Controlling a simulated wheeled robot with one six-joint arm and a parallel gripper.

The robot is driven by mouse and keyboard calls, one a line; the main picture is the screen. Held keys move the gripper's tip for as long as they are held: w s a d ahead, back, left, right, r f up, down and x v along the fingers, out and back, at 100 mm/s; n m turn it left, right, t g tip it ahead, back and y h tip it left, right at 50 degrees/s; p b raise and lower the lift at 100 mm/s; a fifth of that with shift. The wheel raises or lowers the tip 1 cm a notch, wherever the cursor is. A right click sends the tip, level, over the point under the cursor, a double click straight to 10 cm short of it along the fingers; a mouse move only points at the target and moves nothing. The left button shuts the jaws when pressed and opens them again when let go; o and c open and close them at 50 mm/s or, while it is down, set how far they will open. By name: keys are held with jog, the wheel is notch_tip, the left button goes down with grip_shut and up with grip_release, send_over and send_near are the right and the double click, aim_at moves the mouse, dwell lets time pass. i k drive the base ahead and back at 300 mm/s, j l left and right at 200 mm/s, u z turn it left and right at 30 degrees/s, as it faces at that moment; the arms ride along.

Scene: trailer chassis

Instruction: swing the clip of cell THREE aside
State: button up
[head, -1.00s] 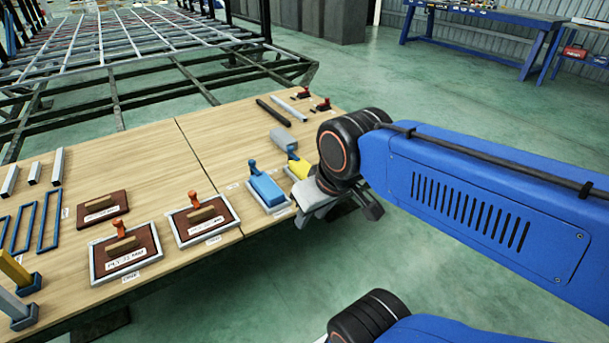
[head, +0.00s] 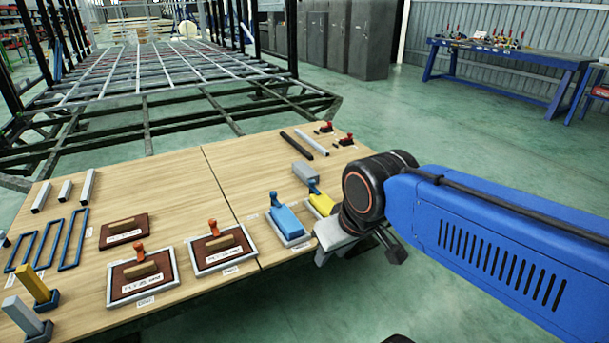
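Several cells lie along the front edge of the wooden table. The left cell (head: 113,295) and the middle cell (head: 194,262) are grey frames, each holding a brown panel with an orange clip at its back edge. The right cell (head: 303,238) holds a blue block (head: 287,221) with a blue clip (head: 274,199) at its back left. The small cell labels are too blurred to read, so which one is THREE cannot be told. My gripper (head: 362,250) is just right of the blue block, at the table's right edge. Its fingertips are unclear and mostly hidden by my wrist.
A yellow block (head: 321,203) and a grey block (head: 305,172) sit behind the blue one, close to my wrist. A loose brown panel (head: 123,231), blue frames (head: 48,243) and upright posts (head: 38,287) are at left. The trailer chassis (head: 150,128) stands behind the table.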

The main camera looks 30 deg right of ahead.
aim_at(273, 194)
jog(key=i+j, duration=0.15)
jog(key=i, duration=0.5)
jog(key=i+j, duration=0.15)
jog(key=i, duration=0.45)
jog(key=i+z, duration=0.05)
